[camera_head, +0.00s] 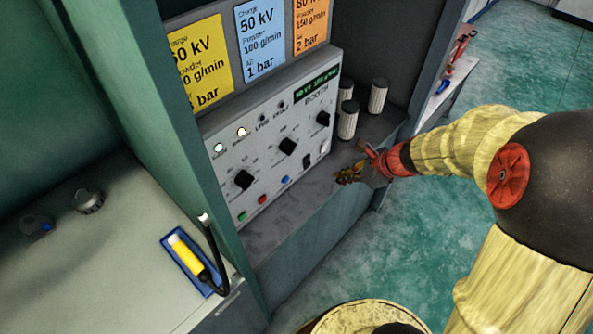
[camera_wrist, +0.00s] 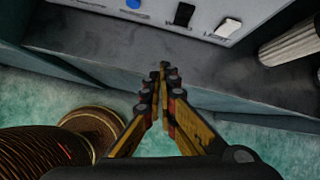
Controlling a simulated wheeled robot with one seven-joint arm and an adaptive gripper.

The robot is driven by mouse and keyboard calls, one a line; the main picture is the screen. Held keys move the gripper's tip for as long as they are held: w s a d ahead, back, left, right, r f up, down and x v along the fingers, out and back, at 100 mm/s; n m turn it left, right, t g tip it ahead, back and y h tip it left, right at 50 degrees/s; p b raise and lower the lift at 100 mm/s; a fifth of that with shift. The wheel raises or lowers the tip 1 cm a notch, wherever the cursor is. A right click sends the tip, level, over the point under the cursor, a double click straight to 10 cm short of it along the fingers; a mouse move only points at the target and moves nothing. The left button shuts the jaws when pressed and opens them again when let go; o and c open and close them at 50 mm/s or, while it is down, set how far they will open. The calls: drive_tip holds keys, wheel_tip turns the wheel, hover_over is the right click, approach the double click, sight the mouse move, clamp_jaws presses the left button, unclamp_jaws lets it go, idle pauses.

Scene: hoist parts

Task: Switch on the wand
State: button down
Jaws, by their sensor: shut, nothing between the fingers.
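The grey control panel (camera_head: 265,150) stands in a booth recess. A black rocker switch (camera_head: 307,160) and a white one (camera_head: 324,147) sit low at its right. In the wrist view the black switch (camera_wrist: 184,14) has a label that seems to read WAND, partly cut off; the white switch (camera_wrist: 228,27) is to its right. A yellow, white-tipped wand-like tool (camera_head: 186,255) lies in a blue tray (camera_head: 170,247) on the left bench, a black cable at its end. My gripper (camera_head: 346,177) is shut and empty, in front of the panel's lower right, apart from the switches; its tips show in the wrist view (camera_wrist: 163,68).
Several ribbed pale cylinders (camera_head: 378,96) stand right of the panel on the grey ledge (camera_head: 290,205). Blue, red and green buttons (camera_head: 262,199) run along the panel's lower edge, with black knobs (camera_head: 287,146) above. Yellow, blue and orange cards (camera_head: 260,40) hang higher up.

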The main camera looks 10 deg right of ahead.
sight(307, 162)
drive_tip(key=shift+w+d+r+m+t, duration=0.15)
drive_tip(key=shift+w+m, duration=0.15)
drive_tip(key=shift+m, duration=0.3)
drive_tip(key=shift+w+r+m+t, duration=0.1)
drive_tip(key=shift+w+r+m, duration=0.15)
drive_tip(key=shift+m, duration=0.35)
drive_tip(key=shift+w+d+r+m+t, duration=0.15)
drive_tip(key=shift+w+m, duration=0.2)
drive_tip(key=shift+m, duration=0.25)
drive_tip(key=shift+a, duration=0.1)
drive_tip(key=b+x, duration=0.5)
drive_tip(key=x, duration=0.5)
drive_tip(key=shift+f, duration=0.45)
drive_tip(key=shift+w+a, duration=0.65)
drive_tip(key=shift+w, duration=0.35)
drive_tip(key=shift+w+a+r+b, duration=0.1)
drive_tip(key=shift+w+a+b, duration=0.25)
drive_tip(key=shift+w, duration=0.2)
